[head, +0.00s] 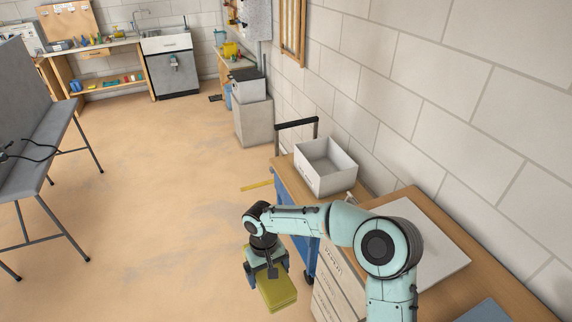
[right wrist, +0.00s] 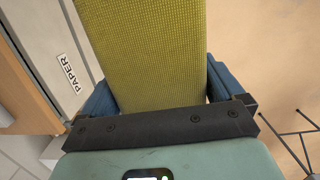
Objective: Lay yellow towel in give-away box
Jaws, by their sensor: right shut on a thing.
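The yellow towel (head: 277,291) is a folded, flat block with a woven texture. My right gripper (head: 264,271) is shut on it and holds it over the floor, left of the drawer cabinet. In the right wrist view the towel (right wrist: 145,45) fills the space between the two blue fingers. An open, light grey box (head: 326,170) stands on a wooden top by the wall, above and right of the gripper. Its visible inside looks empty. I can see no label that marks it as the give-away box. My left gripper is not in view.
A drawer cabinet (head: 330,285) with a wooden top stands close to the right of the towel; a white board (head: 450,245) lies on top. A blue cart (head: 303,243) stands under the box. A grey bench (head: 45,140) is at left. The floor between is open.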

